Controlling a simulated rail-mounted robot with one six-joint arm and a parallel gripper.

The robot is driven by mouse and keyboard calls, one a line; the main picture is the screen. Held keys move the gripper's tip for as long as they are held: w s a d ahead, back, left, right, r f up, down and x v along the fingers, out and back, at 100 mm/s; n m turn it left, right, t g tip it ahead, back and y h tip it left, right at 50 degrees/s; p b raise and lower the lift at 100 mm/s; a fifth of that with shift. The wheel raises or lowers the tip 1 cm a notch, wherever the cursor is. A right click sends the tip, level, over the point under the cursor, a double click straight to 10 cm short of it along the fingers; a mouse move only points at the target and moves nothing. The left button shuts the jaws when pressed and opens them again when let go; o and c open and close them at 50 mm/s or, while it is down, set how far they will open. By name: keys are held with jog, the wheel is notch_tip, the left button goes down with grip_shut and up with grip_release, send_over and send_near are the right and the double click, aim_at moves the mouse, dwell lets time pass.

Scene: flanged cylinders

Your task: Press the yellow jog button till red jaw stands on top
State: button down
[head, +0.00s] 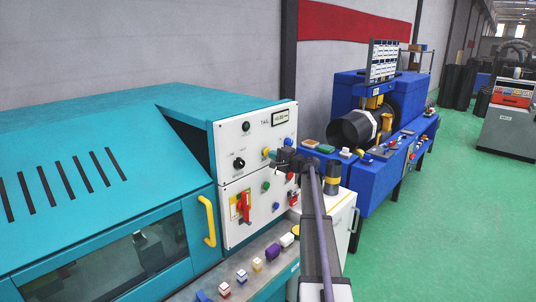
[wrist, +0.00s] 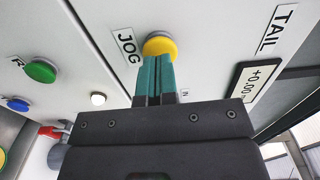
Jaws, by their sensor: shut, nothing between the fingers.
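The yellow jog button (wrist: 160,44) is round and sits beside the JOG label on the white panel. It also shows in the head view (head: 265,152), partly behind my gripper. My gripper (wrist: 158,58) has two teal fingers shut together with nothing between them. Their tips overlap the lower part of the button in the wrist view; I cannot tell whether they touch it. In the head view my gripper (head: 272,153) is at the panel's upper right. I cannot make out a red jaw; a dark shape (head: 150,250) shows dimly behind the teal machine's window.
The TAIL display (wrist: 256,79) is to the right. A red lever (head: 244,207) and a yellow handle (head: 208,220) stand out from the machine.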

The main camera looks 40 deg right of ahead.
jog(key=shift+w, duration=0.1)
jog(key=shift+w, duration=0.2)
jog(key=shift+w+a, duration=0.15)
jog(key=shift+w, duration=0.35)
dwell(0.5)
jog(key=s, duration=0.3)
jog(key=s+d, duration=0.1)
jog(key=s, duration=0.1)
jog(key=shift+s, duration=0.2)
dwell(0.4)
dwell(0.5)
